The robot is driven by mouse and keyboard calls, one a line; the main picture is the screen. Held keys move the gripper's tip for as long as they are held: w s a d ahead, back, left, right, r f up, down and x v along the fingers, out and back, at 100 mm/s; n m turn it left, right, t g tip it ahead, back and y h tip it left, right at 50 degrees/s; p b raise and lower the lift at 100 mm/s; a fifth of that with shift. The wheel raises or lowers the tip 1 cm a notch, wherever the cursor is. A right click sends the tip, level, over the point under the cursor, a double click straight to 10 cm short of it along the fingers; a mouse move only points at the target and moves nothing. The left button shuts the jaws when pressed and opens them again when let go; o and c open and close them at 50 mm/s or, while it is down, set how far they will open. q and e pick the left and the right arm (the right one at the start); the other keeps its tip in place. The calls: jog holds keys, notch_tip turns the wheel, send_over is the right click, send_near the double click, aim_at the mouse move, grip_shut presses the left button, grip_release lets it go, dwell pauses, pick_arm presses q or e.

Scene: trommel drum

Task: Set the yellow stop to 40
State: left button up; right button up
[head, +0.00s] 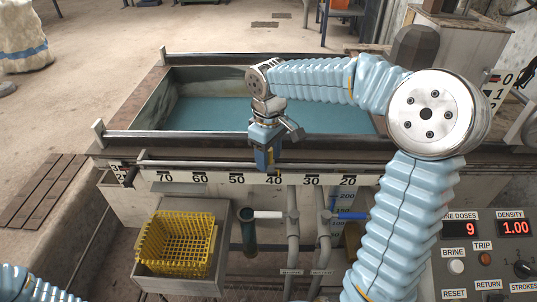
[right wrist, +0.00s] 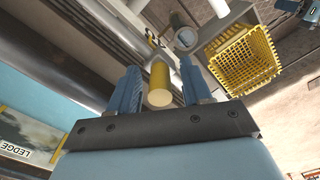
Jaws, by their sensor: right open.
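The scale (head: 256,180) runs along the front rail of the tank, with numbers falling from 70 at left to 20 at right. My right gripper (head: 266,160) points down at the rail, just above and slightly left of the 40 mark. In the right wrist view the yellow stop (right wrist: 159,84) shows as a round yellow peg between the two blue fingers (right wrist: 160,88). The fingers are open, one on each side of it, with a gap visible.
The tank (head: 215,112) holds teal liquid behind the rail. Below are a yellow basket (head: 176,243), a white-handled valve (head: 268,214) and a blue-handled valve (head: 352,216). A control panel (head: 490,255) with lit displays stands at lower right.

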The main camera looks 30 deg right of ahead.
jog(key=shift+c, duration=0.5)
grip_shut()
jog(key=shift+w+a+r+p, duration=0.1)
jog(key=shift+w+a+p, duration=0.15)
jog(key=shift+a+p, duration=0.15)
jog(key=shift+w+a, duration=0.1)
jog(key=shift+o, duration=0.5)
grip_release()
notch_tip(320, 180, up, 14)
jog(key=p, duration=0.1)
jog(key=shift+p, duration=0.35)
jog(key=shift+f, duration=0.2)
